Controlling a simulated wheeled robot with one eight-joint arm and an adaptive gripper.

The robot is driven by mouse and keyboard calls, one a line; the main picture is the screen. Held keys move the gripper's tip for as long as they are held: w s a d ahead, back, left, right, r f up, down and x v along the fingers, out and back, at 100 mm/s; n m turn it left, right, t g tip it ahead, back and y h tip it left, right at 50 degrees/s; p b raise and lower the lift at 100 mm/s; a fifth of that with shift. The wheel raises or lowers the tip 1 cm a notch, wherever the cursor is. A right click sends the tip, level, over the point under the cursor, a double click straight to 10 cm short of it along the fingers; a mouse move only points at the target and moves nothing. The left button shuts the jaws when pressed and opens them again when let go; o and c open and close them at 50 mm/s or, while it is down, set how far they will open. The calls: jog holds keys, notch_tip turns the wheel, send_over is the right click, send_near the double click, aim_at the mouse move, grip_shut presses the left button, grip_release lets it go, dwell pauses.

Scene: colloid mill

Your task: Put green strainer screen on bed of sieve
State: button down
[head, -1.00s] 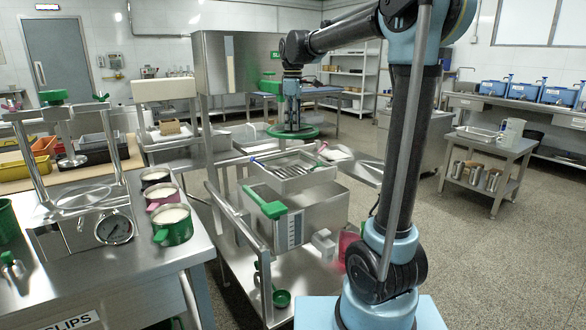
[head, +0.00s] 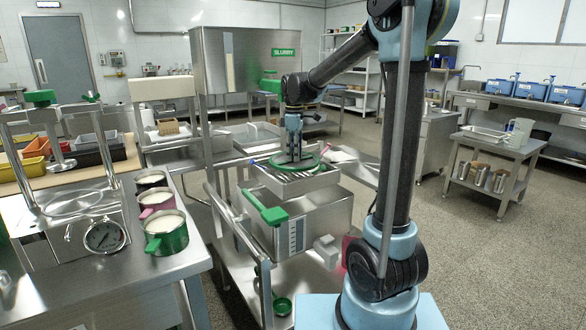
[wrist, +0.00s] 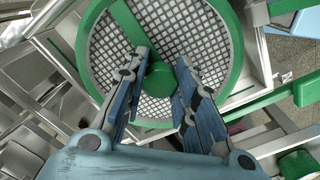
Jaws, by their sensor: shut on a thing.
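The green strainer screen (head: 312,163) is a round mesh disc with a green rim and a central green knob; its mesh fills much of the wrist view (wrist: 215,45). My gripper (head: 294,150) is shut on the knob, with its blue-grey fingers on either side of it in the wrist view (wrist: 161,75). The bed of the sieve (head: 318,182) is a square metal tray with slats on top of a steel box. The screen is level over the tray's back part. I cannot tell whether it touches the bed.
A green handle (head: 264,207) sticks out at the sieve's front left. A steel bench (head: 200,245) at left holds several mugs, a gauge and a frame. A steel hopper labelled SLURRY (head: 250,65) stands behind. A small side table (head: 490,150) stands right, with open floor before it.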

jog(key=shift+s+f, duration=0.1)
jog(key=shift+f, duration=2.65)
jog(key=c, duration=1.3)
grip_release()
jog(key=shift+r, duration=0.1)
notch_tip(320, 180, up, 12)
jog(key=shift+f, duration=0.1)
